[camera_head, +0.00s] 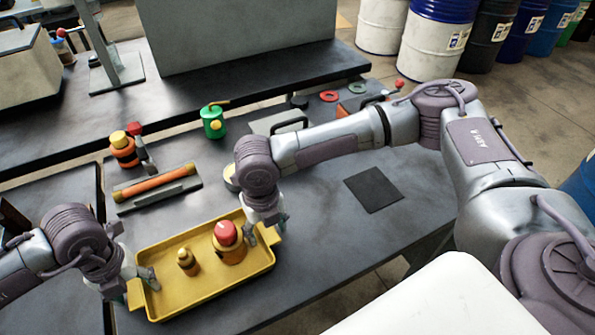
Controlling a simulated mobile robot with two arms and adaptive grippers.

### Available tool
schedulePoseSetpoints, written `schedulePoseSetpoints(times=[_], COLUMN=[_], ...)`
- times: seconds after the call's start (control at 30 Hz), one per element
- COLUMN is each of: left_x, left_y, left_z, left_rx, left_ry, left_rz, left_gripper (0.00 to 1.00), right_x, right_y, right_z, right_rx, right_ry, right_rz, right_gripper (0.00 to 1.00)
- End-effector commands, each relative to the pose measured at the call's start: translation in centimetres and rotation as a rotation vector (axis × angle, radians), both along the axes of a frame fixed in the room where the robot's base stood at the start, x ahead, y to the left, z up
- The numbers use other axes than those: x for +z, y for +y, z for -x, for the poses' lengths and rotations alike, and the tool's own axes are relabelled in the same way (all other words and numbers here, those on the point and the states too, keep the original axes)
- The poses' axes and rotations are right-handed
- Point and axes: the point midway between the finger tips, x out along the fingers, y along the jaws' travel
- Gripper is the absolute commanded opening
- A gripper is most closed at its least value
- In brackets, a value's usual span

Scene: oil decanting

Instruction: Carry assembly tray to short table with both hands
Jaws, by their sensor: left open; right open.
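The yellow assembly tray (208,296) lies on the dark table, tilted in the picture, with a handle at each end. It holds a larger orange-yellow part with a red top (227,240) and a small yellow and black part (187,261). My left gripper (130,285) is open at the tray's left end, close to its left handle. My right gripper (266,229) is open at the tray's right end, close to its right handle. I cannot tell whether the fingers touch the handles. The short table cannot be clearly told from the other surfaces.
Behind the tray are a holder with an orange cylinder (152,188), a red-and-orange part (123,148) and a green container (213,121). A black square mat (373,189) lies to the right. Several drums (437,40) stand at the back right.

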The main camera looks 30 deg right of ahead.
Motion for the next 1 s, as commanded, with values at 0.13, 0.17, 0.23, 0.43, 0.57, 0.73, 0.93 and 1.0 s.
schedulePoseSetpoints(times=[0.13,0.17,0.23,0.43,0.57,0.73,0.93,1.0], left_x=[1.2,1.7,3.0,7.4,9.7,11.5,12.0,12.0], left_y=[-0.1,-0.1,-0.1,-0.1,0.0,-0.1,0.0,0.0], left_z=[-0.1,-0.1,-0.1,-0.2,-0.1,-0.1,0.0,0.0], left_rx=[0.000,0.000,-0.002,0.001,0.000,0.000,0.000,0.000], left_ry=[-0.004,-0.004,-0.005,-0.005,-0.004,-0.002,0.001,0.001], left_rz=[0.002,0.002,0.002,0.002,0.000,0.000,-0.002,-0.002], left_gripper=[0.63,0.63,0.63,0.63,0.63,0.63,0.63,0.63], right_x=[0.0,0.0,0.0,0.0,0.0,0.0,1.5,2.8], right_y=[0.1,0.1,0.1,0.1,0.1,0.1,0.1,0.1], right_z=[0.0,0.0,0.0,0.0,0.0,0.0,-0.1,-0.1], right_rx=[0.001,0.001,0.001,0.001,0.001,0.001,0.001,0.001], right_ry=[0.000,0.000,0.000,0.000,0.000,0.000,-0.004,-0.004], right_rz=[-0.001,-0.002,-0.002,-0.002,-0.002,-0.002,-0.004,-0.005], right_gripper=[0.63,0.63,0.63,0.63,0.63,0.63,0.63,0.63])
